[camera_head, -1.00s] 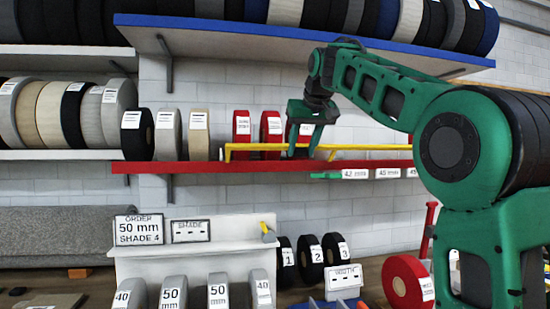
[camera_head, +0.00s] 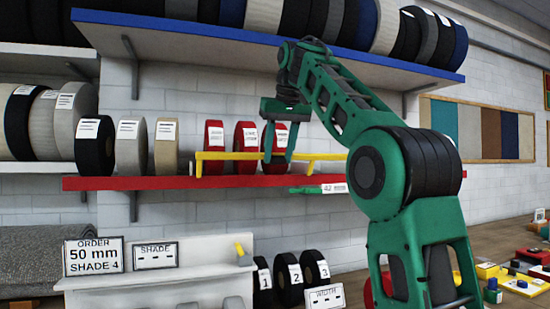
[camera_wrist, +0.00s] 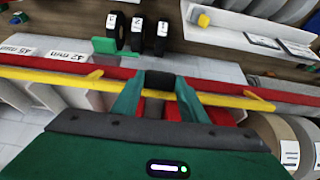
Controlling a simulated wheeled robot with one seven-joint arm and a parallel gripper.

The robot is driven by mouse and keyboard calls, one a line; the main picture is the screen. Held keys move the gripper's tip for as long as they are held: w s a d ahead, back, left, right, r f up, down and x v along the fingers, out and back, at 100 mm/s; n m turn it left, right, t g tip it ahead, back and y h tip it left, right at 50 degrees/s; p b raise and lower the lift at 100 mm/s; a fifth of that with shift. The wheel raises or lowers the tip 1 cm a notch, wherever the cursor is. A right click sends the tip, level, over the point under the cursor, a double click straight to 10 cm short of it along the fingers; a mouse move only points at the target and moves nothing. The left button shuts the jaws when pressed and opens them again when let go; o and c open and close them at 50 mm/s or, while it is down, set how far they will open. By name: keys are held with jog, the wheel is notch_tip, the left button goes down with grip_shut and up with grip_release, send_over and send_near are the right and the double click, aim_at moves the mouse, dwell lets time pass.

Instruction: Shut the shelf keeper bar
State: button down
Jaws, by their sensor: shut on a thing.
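The yellow keeper bar (camera_head: 225,156) runs level along the front of the red-edged shelf (camera_head: 130,183), in front of several red rolls (camera_head: 214,140). Its left end bends down beside the first red roll. My gripper (camera_head: 279,150) is shut on the bar in front of the rightmost red roll. In the wrist view the bar (camera_wrist: 55,71) crosses the frame between my fingers (camera_wrist: 158,92), with a short yellow prong on either side. The fingers hide the gripped part, and my arm partly hides the bar's right end.
Black and pale rolls (camera_head: 131,147) stand on the red-edged shelf left of the bar. A blue-edged shelf (camera_head: 180,27) with rolls hangs above my arm. Below are a white order stand (camera_head: 205,262) and numbered black rolls (camera_head: 289,278). A green width marker (camera_head: 306,190) sits under the shelf edge.

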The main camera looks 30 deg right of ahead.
jog(key=shift+r, duration=0.1)
jog(key=c, duration=1.1)
grip_release()
jog(key=shift+w, duration=0.1)
jog(key=shift+v, duration=1.5)
jog(key=shift+s+a, duration=0.3)
jog(key=shift+s, duration=1.65)
jog(key=shift+s+a, duration=0.35)
jog(key=shift+s, duration=1.65)
jog(key=shift+s+a, duration=0.3)
jog(key=shift+s, duration=1.65)
